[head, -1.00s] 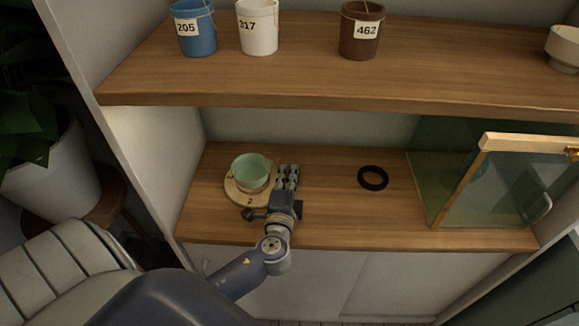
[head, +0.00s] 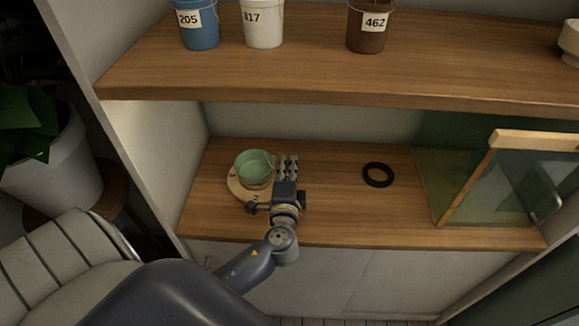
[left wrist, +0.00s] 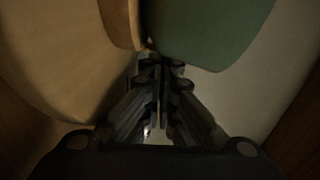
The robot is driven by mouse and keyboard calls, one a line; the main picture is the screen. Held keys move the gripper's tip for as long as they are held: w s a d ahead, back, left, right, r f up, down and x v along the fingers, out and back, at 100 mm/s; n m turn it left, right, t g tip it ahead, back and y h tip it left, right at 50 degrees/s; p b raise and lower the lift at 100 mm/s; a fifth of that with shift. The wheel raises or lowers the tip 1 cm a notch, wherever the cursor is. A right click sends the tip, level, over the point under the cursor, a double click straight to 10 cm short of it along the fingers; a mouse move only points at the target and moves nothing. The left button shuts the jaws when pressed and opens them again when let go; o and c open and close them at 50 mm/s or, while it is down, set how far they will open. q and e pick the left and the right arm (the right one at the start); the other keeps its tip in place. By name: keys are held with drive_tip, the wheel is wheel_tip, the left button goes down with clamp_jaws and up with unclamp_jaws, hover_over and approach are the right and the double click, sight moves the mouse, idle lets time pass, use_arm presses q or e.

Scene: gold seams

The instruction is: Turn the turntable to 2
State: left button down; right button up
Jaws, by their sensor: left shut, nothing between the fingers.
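The turntable (head: 237,190) is a round pale wooden disc on the lower shelf, at the left. A "2" shows on its front edge, and other marks on its rim are too small to read. A green bowl (head: 254,168) stands on it; the bowl also shows in the left wrist view (left wrist: 210,30). My left gripper (head: 287,158) is shut and empty at the right side of the turntable, close beside the bowl. Whether it touches either is not clear. In the left wrist view the turntable (left wrist: 60,60) fills the left side. My right gripper is not in view.
A black ring (head: 378,175) lies on the lower shelf (head: 330,215) to the right. A glass case with a wooden top edge (head: 535,140) stands farther right. The upper shelf (head: 300,75) carries a blue bucket (head: 199,30), a white one (head: 263,25) and a brown one (head: 368,30).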

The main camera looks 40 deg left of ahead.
use_arm(q)
drive_tip(key=shift+s, duration=0.1)
drive_tip(key=shift+v, duration=3.95)
